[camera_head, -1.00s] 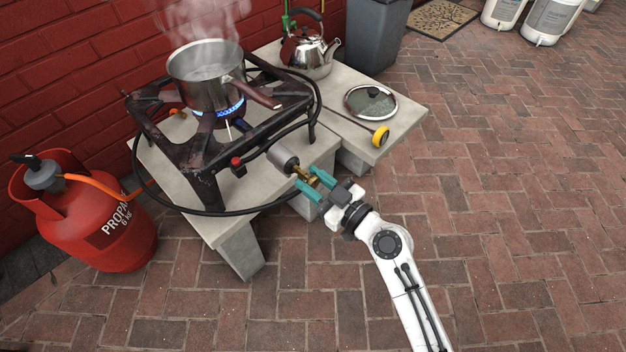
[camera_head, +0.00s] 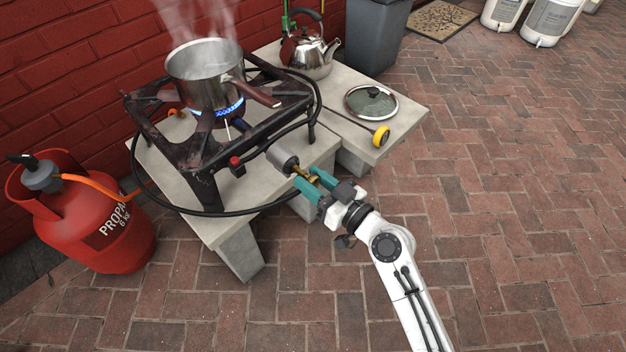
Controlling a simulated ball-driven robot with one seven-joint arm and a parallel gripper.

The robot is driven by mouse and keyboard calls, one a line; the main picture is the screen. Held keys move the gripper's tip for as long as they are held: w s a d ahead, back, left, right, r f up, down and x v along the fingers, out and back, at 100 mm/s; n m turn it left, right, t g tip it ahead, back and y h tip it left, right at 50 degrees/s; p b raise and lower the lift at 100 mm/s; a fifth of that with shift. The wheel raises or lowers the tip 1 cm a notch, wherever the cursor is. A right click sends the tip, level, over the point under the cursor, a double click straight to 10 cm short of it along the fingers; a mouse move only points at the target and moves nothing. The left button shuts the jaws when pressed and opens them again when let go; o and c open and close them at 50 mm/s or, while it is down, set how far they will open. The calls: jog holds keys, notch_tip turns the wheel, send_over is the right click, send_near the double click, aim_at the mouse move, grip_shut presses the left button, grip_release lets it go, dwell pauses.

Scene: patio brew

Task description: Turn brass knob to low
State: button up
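The brass knob (camera_head: 302,172) sits at the end of a grey cylinder (camera_head: 282,158) on the front right of the black burner stand (camera_head: 195,160). My gripper (camera_head: 314,181) has its teal fingers on either side of the knob's outer end, and they appear shut on it. The fingers hide part of the knob, so its setting cannot be read. A blue flame (camera_head: 230,108) burns under a steel saucepan (camera_head: 207,75), which steams.
A red propane cylinder (camera_head: 95,225) stands at left with an orange hose (camera_head: 100,181). A black hose loops around the stand. A kettle (camera_head: 310,52), a glass lid (camera_head: 371,102) and a yellow-ended tool (camera_head: 381,136) are on the right slab.

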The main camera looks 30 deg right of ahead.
jog(key=o, duration=0.4)
jog(key=shift+c, duration=0.2)
jog(key=shift+s, duration=0.1)
jog(key=v, duration=1)
jog(key=shift+s+d+b, duration=0.15)
jog(key=shift+s+b, duration=0.15)
jog(key=shift+b, duration=0.05)
